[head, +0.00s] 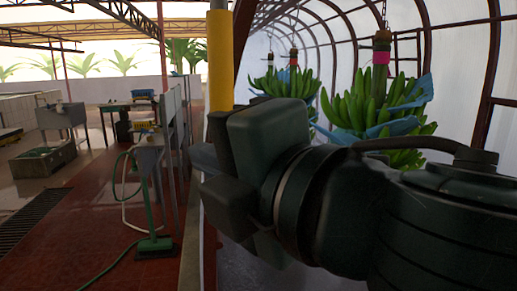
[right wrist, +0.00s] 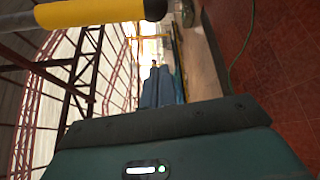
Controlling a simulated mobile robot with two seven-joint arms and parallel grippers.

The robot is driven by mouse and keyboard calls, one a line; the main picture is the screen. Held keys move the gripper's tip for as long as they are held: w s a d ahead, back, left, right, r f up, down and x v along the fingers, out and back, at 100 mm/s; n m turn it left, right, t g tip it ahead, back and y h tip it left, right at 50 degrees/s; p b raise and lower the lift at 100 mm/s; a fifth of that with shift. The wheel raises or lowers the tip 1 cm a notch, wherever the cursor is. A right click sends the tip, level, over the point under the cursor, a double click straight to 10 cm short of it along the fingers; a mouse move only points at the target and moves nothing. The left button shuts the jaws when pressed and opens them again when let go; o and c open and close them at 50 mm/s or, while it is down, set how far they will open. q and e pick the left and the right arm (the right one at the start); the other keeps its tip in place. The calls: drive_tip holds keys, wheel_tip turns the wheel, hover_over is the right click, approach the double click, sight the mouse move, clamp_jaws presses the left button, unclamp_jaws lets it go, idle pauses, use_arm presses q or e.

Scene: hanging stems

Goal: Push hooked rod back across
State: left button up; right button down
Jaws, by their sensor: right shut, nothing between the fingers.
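A yellow rod (head: 220,55) with dark parts stands upright in the head view, just behind my right gripper's body. In the right wrist view the yellow rod (right wrist: 90,12) crosses the top left corner and has a dark rounded end. I see no hook on it. My right gripper (head: 203,157) is mostly hidden by its own dark green body in the head view. In the right wrist view the fingers of my right gripper (right wrist: 161,85) are together and empty, apart from the rod. My left gripper is not in view.
Green banana bunches (head: 350,112) with blue sheets hang at the right, behind my right arm. A grey wall edge (head: 192,220) runs along the left of my arm. A green hose tool (head: 155,243) stands on the red floor. Tables stand farther left.

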use_arm(q)
drive_tip(key=p, duration=0.1)
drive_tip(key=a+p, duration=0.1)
drive_tip(key=p, duration=0.1)
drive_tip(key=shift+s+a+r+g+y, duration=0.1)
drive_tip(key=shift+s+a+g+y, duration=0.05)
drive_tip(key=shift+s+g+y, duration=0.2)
use_arm(e)
drive_tip(key=w+a, duration=0.2)
drive_tip(key=w, duration=0.5)
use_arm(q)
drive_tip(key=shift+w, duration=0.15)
use_arm(e)
drive_tip(key=shift+r, duration=0.1)
